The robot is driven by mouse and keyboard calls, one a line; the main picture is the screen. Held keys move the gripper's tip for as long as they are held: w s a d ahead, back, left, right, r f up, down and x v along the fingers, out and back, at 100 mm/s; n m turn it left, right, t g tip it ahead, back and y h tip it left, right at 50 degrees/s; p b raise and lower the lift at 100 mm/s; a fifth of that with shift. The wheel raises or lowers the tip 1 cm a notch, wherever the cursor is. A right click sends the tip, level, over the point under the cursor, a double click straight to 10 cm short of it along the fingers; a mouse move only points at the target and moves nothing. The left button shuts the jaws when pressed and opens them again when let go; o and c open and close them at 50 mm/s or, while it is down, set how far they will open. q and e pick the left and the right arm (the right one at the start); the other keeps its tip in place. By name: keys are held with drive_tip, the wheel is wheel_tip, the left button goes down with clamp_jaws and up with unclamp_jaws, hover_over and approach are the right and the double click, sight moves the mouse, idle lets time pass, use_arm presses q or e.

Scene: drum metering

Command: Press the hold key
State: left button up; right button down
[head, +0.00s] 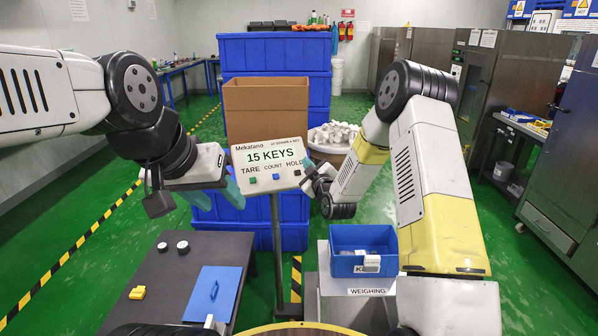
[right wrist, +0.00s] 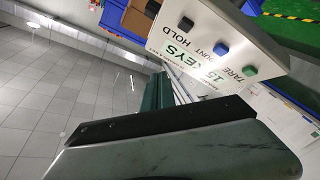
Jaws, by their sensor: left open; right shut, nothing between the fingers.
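The scale indicator (head: 266,155) stands on a post, reading "15 KEYS", with labels TARE, COUNT and HOLD. The dark hold key (head: 297,172) is at the right end of its key row; it also shows in the right wrist view (right wrist: 186,24). The blue count key (head: 275,177) and green tare key (head: 252,180) sit to its left. My right gripper (head: 308,176) is shut and empty, close beside the hold key; contact cannot be told. In the right wrist view its fingers are below the panel, apart from the hold key. My left gripper (head: 229,184) is open at the indicator's left edge.
A blue bin (head: 346,264) with contents sits on the weighing platform at right. A dark table (head: 190,268) at left holds a blue panel (head: 208,294), a yellow object (head: 137,293) and two small round objects. A cardboard box (head: 266,105) and blue crates stand behind the indicator.

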sight(301, 173)
drive_tip(key=shift+w+a+f, duration=0.35)
drive_tip(key=shift+w+f, duration=0.55)
drive_tip(key=shift+f, duration=0.1)
drive_tip(key=shift+w+a+f, duration=0.3)
drive_tip(key=shift+w+f, duration=0.6)
drive_tip(key=shift+f, duration=0.05)
drive_tip(key=shift+w+a+f, duration=0.35)
drive_tip(key=shift+w+f, duration=0.55)
drive_tip(key=shift+f, duration=0.1)
drive_tip(key=shift+w+f, duration=0.25)
drive_tip(key=shift+w, duration=0.05)
drive_tip(key=shift+w+a+f, duration=0.15)
drive_tip(key=shift+w+f, duration=0.05)
drive_tip(key=shift+f, duration=0.05)
idle(0.6)
drive_tip(key=shift+r, duration=0.1)
drive_tip(key=shift+s+d+r, duration=0.2)
drive_tip(key=shift+s+r, duration=0.25)
drive_tip(key=shift+s, duration=0.05)
idle(0.3)
drive_tip(key=shift+s+d+r, duration=0.3)
drive_tip(key=shift+s+r, duration=0.55)
drive_tip(key=shift+r, duration=0.05)
drive_tip(key=shift+s+d+r, duration=0.3)
drive_tip(key=shift+s+r, duration=0.55)
drive_tip(key=shift+r, duration=0.1)
